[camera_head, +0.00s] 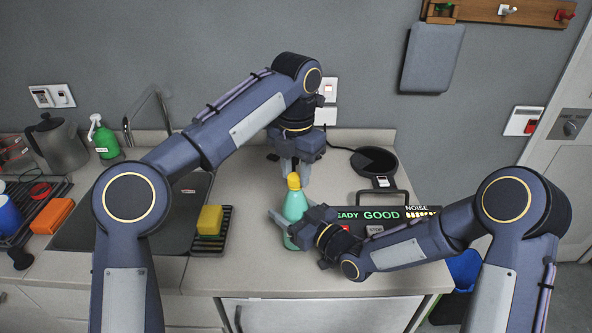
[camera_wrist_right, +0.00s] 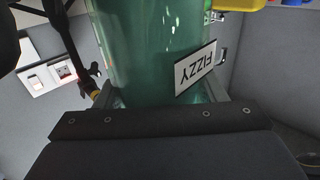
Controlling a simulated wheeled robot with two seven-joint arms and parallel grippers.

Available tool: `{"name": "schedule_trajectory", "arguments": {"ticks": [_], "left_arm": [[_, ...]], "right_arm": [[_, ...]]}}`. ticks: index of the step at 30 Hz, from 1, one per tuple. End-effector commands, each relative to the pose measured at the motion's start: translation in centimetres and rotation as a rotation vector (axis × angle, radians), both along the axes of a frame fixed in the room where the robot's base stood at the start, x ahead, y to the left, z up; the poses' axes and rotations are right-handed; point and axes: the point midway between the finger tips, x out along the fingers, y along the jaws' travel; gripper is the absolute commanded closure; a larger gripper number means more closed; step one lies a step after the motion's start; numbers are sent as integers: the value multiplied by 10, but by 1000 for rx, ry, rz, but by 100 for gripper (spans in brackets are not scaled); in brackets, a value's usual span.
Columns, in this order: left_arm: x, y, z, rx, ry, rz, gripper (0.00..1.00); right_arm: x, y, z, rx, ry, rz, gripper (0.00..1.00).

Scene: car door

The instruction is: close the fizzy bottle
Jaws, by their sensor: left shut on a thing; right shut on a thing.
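The fizzy bottle (camera_head: 295,207) is teal green with a yellow cap (camera_head: 293,180) and stands upright on the counter. My right gripper (camera_head: 284,225) is shut around the bottle's lower body from the right. In the right wrist view the green bottle (camera_wrist_right: 160,45) fills the space between the fingers, and its white FIZZY label (camera_wrist_right: 196,68) shows upside down. My left gripper (camera_head: 291,178) points down from above, shut on the yellow cap at the bottle's top. The fingers partly hide the cap, so I cannot tell how tightly it sits on the neck.
A device with a lit display reading GOOD (camera_head: 381,215) stands right of the bottle. A yellow sponge (camera_head: 210,220) on a dark rack and the sink (camera_head: 130,225) are to the left. A green spray bottle (camera_head: 103,140) stands farther left.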

Motion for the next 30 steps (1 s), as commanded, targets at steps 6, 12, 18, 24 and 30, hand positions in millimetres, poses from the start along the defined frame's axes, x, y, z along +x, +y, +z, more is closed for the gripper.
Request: {"name": "schedule_trajectory", "arguments": {"ticks": [6,12,18,24,30], "left_arm": [[0,0,1,-2,-1,2,58],[0,0,1,-1,-2,3,46],[0,0,0,0,0,17,45],[1,2,-2,11,25,269,45],[3,6,-4,47,63,822,45]], "right_arm": [[0,0,0,2,1,-1,100],[0,0,0,2,1,-1,100],[0,0,0,2,1,-1,100],[0,0,0,2,1,-1,100],[0,0,0,2,1,-1,100]]}}
